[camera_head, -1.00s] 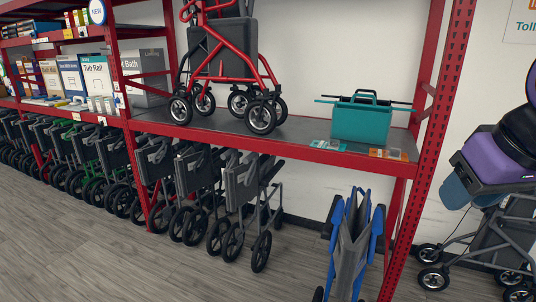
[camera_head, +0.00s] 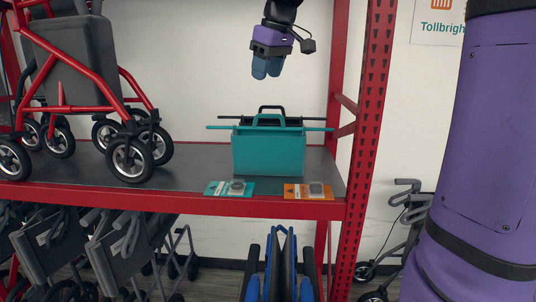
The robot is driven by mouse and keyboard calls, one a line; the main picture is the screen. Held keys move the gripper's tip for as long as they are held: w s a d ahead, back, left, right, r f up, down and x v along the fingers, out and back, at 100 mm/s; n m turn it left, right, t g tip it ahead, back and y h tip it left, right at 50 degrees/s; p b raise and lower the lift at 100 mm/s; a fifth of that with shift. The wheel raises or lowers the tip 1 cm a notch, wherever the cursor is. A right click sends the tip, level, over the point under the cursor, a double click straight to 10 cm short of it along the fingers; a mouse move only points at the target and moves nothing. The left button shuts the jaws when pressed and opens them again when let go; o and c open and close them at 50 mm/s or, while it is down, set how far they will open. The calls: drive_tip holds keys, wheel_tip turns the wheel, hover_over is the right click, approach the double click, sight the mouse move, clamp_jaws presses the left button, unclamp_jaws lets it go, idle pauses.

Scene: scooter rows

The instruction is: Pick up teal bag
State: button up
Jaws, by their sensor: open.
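The teal bag (camera_head: 268,153) stands upright on the dark shelf (camera_head: 190,172), near its right end. It has two handles on top, a teal one in front and a black one behind, and thin rods stick out at both sides. My gripper (camera_head: 267,68) hangs above the bag, apart from it, with its blue fingers pointing down. It holds nothing that I can see. The gap between the fingers is hard to make out from this angle.
A red rollator (camera_head: 80,85) stands on the shelf to the left. A red upright post (camera_head: 365,150) stands right of the bag. Folded walkers (camera_head: 282,268) stand below.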

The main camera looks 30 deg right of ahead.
drive_tip(key=w+d+f+n+y, duration=0.15)
drive_tip(key=w+d, duration=0.25)
drive_tip(key=w, duration=0.4)
drive_tip(key=w+d+n, duration=0.2)
drive_tip(key=w+d, duration=0.2)
drive_tip(key=w, duration=0.5)
drive_tip(key=w+d+f+n, duration=0.1)
drive_tip(key=w+d+f, duration=0.2)
drive_tip(key=d, duration=0.1)
drive_tip(key=w+d+f+n+y, duration=0.1)
drive_tip(key=w+d+f, duration=0.2)
drive_tip(key=w+d, duration=0.1)
drive_tip(key=w+d+f+n+g, duration=0.1)
drive_tip(key=w+d+f, duration=0.2)
drive_tip(key=w+d, duration=0.1)
drive_tip(key=shift+w+d+f, duration=0.25)
drive_tip(key=shift+d, duration=0.1)
drive_tip(key=shift+w+d+f, duration=0.1)
drive_tip(key=shift+f, duration=0.2)
drive_tip(key=shift+y, duration=0.25)
drive_tip(key=x, duration=1)
drive_tip(key=shift+w+d+f, duration=0.1)
drive_tip(key=shift+w+f, duration=0.15)
drive_tip(key=shift+r, duration=0.1)
clamp_jaws()
